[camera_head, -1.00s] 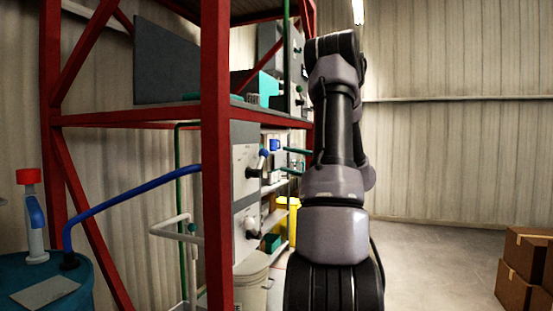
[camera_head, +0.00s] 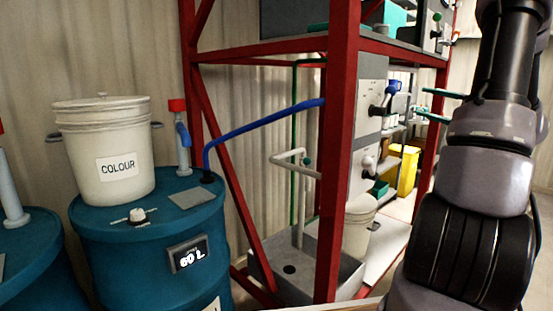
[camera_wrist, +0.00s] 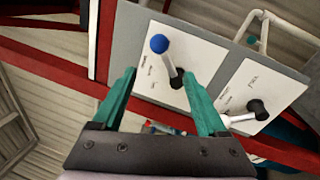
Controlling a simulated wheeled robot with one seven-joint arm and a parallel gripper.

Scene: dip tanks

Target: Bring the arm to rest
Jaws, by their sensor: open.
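My gripper (camera_wrist: 163,95) shows in the wrist view with its two green fingers apart and nothing between them. Beyond the fingers is a grey panel with two white plates; a lever with a blue knob (camera_wrist: 159,44) is on one and a lever with a white handle (camera_wrist: 243,117) is on the other. I cannot tell how far the fingertips are from the panel. In the head view my arm (camera_head: 487,160) rises along the right side, and green fingertips (camera_head: 433,116) show at its left, in front of the red rack.
A red steel rack (camera_head: 343,150) stands at the centre. Left of it are a blue drum (camera_head: 135,245) marked 60 L and a white bucket (camera_head: 108,155) labelled COLOUR. A grey basin (camera_head: 325,262) sits low in the rack. A yellow container (camera_head: 404,170) is farther back.

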